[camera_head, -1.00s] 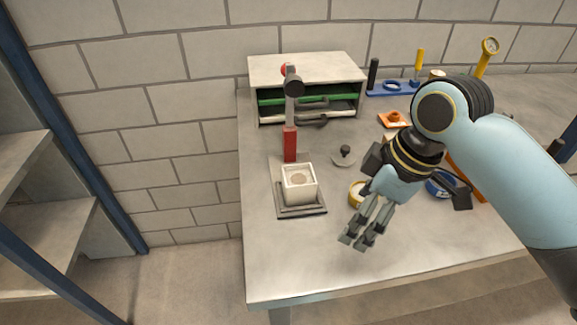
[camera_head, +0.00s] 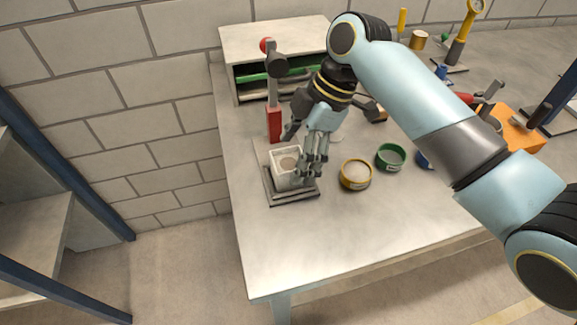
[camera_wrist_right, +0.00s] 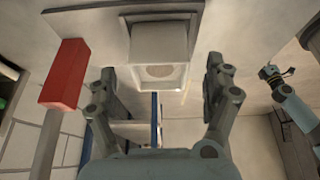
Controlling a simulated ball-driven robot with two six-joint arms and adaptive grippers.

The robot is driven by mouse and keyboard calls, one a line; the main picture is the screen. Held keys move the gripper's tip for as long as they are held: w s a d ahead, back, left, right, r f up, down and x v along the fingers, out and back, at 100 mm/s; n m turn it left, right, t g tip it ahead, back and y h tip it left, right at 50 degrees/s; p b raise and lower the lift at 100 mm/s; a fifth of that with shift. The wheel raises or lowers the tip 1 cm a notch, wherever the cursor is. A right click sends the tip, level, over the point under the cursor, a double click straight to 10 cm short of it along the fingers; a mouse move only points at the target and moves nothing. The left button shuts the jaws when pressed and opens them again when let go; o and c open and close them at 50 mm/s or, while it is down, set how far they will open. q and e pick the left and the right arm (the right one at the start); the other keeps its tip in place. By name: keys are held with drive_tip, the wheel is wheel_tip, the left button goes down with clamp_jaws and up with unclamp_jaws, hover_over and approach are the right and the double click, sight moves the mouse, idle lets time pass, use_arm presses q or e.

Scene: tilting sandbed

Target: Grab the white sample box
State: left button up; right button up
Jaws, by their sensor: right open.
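The white sample box (camera_head: 283,172) is an open-topped square box with pale tan material inside. It sits on a dark flat base (camera_head: 290,197) near the table's left edge. My right gripper (camera_head: 313,172) is right at the box's right side in the head view, its fingers hiding part of that side. In the right wrist view the fingers (camera_wrist_right: 160,90) are spread wide, with the box (camera_wrist_right: 160,42) ahead between them and nothing held. My left gripper (camera_wrist_right: 272,78) appears small at the right of the wrist view; its jaws are unclear.
A red block on a grey upright (camera_head: 274,123) stands just behind the box; it is also large in the wrist view (camera_wrist_right: 66,75). Yellow (camera_head: 356,173) and green (camera_head: 391,156) round containers lie to the right. The front table is clear.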

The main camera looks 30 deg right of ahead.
sight(289, 164)
drive_tip(key=shift+x, duration=1.6)
drive_tip(key=shift+a+r, duration=0.1)
drive_tip(key=c, duration=1.4)
